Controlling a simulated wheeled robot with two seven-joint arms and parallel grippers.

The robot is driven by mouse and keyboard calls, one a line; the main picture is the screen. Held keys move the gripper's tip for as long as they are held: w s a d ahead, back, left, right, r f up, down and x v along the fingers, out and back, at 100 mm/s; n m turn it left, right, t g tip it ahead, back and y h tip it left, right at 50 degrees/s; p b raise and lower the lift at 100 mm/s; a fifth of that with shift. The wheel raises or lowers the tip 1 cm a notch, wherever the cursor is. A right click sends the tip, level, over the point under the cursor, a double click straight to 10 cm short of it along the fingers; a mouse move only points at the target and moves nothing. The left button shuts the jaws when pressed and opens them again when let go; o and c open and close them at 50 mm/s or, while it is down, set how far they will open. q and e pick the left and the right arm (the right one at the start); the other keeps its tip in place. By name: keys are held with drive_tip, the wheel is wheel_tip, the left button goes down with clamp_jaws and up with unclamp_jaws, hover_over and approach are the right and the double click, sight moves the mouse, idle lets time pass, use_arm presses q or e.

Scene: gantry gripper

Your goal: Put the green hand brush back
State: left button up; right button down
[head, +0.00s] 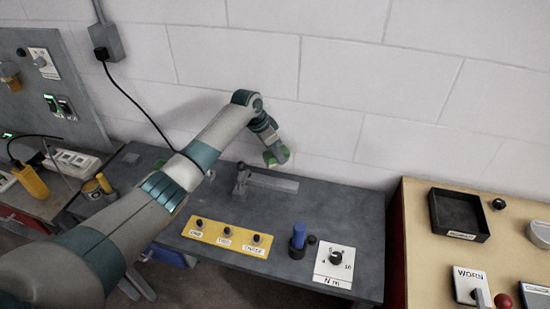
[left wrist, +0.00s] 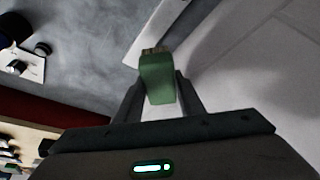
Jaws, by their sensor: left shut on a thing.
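The green hand brush (left wrist: 157,80) is between the two fingers of my left gripper (left wrist: 160,92) in the left wrist view, with a light brownish end at its far tip. In the head view my left gripper (head: 276,153) is high near the wall, above the back of the dark grey workbench (head: 345,210). A bit of the green brush (head: 269,158) shows there, clear of the bench top. The gripper is shut on the brush. My right gripper is not in view.
A grey metal rail with an upright post (head: 272,182) lies at the bench's back. A yellow strip with black knobs (head: 228,236), a blue-handled item (head: 298,236) and a white dial plate (head: 335,262) sit along the front. A wooden bench with a black tray (head: 459,214) stands right.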

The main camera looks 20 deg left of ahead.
use_arm(q)
drive_tip(key=shift+w, duration=0.15)
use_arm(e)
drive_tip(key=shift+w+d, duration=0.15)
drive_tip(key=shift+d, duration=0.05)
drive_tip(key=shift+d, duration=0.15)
